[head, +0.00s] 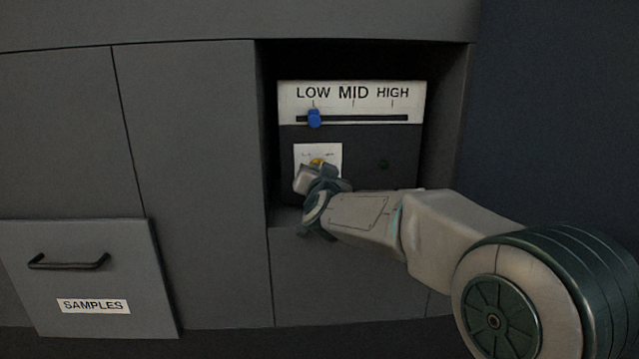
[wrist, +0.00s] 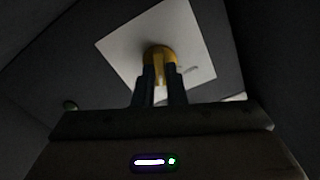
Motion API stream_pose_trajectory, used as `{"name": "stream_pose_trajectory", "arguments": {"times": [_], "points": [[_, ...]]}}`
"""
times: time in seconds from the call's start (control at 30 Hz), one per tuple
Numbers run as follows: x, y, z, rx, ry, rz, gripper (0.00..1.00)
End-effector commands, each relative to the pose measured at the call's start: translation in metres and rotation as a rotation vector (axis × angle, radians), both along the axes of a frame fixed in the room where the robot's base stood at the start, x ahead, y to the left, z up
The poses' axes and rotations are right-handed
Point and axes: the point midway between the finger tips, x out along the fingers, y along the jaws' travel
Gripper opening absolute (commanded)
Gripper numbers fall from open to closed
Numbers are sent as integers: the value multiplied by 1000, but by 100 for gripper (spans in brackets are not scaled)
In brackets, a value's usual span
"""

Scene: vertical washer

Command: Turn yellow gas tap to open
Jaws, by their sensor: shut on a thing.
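The yellow gas tap (head: 317,162) sits on a white label plate (head: 303,151) inside the recess of the grey cabinet. In the head view my gripper (head: 318,170) is in front of it and hides most of it. In the wrist view the yellow tap (wrist: 159,53) shows between the two dark fingers of my gripper (wrist: 160,78), which are shut on it. The white plate (wrist: 195,40) looks tilted in the wrist view. The print on it is too small or covered to read, so the tap's setting cannot be told.
Above the tap is a panel (head: 350,90) marked LOW, MID and HIGH, with a blue slider (head: 314,118) at LOW. Recess walls stand close around my arm. A SAMPLES drawer (head: 100,285) is at lower left.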

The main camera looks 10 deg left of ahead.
Motion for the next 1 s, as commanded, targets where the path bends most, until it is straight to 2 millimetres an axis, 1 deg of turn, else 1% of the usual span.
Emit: {"name": "stream_pose_trajectory", "arguments": {"times": [0.03,0.2,0.43,0.7,1.0], "points": [[0,0,-4,38,14,1,0],[0,0,-4,166,55,1,0],[0,0,-3,292,96,0,0],[0,0,-3,361,120,1,0],[0,0,-2,376,125,1,0]]}}
